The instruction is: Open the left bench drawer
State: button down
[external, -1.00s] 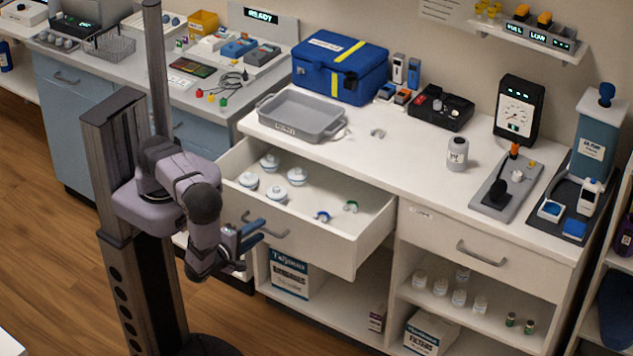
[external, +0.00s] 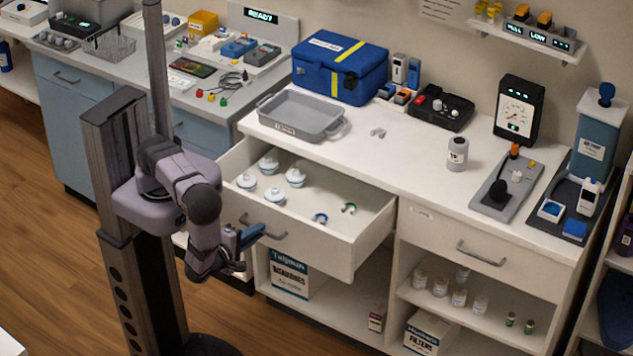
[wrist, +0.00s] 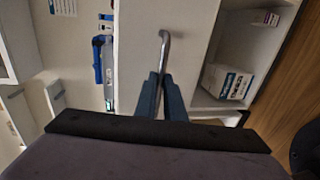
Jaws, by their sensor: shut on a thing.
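The left bench drawer (external: 300,246) is white and stands pulled well out from the bench, with its inside visible from above. Its grey bar handle (external: 276,235) is on the front face and also shows in the wrist view (wrist: 165,42). My gripper (external: 256,235) is at the left part of this handle. In the wrist view its two dark blue fingers (wrist: 161,92) are shut on the bar, one on each side.
A closed right drawer (external: 455,250) and open shelves with bottles and a filter box (external: 430,333) are to the right. A grey tray (external: 300,117) stands on the countertop above.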

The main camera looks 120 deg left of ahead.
jog(key=f+v, duration=0.1)
jog(key=v, duration=0.7)
jog(key=shift+d+f, duration=0.2)
jog(key=shift+f, duration=0.1)
jog(key=c, duration=1.8)
grip_release()
jog(key=shift+c, duration=0.2)
jog(key=b+v, duration=0.1)
jog(key=v, duration=0.6)
jog(key=shift+d, duration=0.15)
